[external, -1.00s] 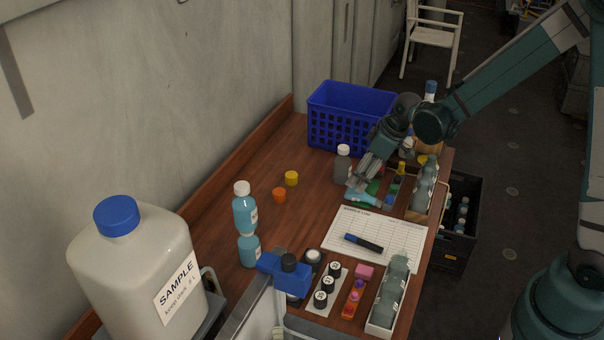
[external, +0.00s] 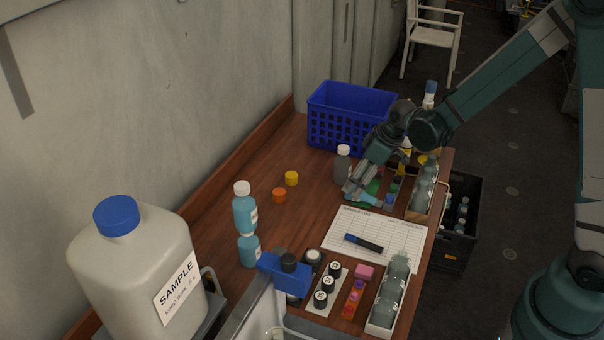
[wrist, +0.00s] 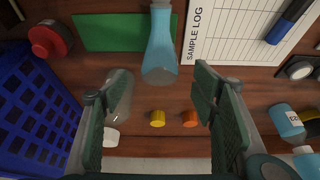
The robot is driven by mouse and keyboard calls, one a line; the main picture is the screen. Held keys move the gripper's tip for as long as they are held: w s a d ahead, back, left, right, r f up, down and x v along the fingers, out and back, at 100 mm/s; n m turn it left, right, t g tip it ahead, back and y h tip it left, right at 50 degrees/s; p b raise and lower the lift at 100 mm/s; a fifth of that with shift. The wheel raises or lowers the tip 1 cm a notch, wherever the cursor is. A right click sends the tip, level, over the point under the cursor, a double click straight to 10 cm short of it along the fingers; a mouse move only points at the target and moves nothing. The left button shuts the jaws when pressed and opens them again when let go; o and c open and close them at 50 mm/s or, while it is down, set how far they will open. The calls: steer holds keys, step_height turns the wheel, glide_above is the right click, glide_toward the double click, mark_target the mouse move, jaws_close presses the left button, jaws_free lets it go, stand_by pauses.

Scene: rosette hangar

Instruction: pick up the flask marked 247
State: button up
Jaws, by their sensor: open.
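A flask of light blue liquid (wrist: 160,45) appears to lie on the wooden table beside the sample log sheet. It also shows partly in the external view (external: 366,199), beneath my gripper (external: 357,188). No number can be read on it. In the wrist view my gripper (wrist: 150,88) is open and empty, with the flask's wide end between and just beyond the fingers. A grey bottle with a white cap (external: 343,165) stands next to my gripper; in the wrist view it is partly hidden by the left finger.
A blue basket (external: 340,125) stands behind my gripper. The sample log sheet (external: 375,232) has a dark marker (external: 363,243) on it. Orange (external: 279,195) and yellow (external: 291,178) caps lie on otherwise clear table.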

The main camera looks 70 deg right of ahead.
steer(key=shift+b+x, duration=0.3)
steer(key=shift+x, duration=2.1)
steer(key=shift+c, duration=0.2)
steer(key=c, duration=1.1)
steer(key=shift+r, duration=0.15)
steer(key=shift+c, duration=0.2)
steer(key=shift+r+p, duration=0.6)
steer(key=shift+r, duration=4.25)
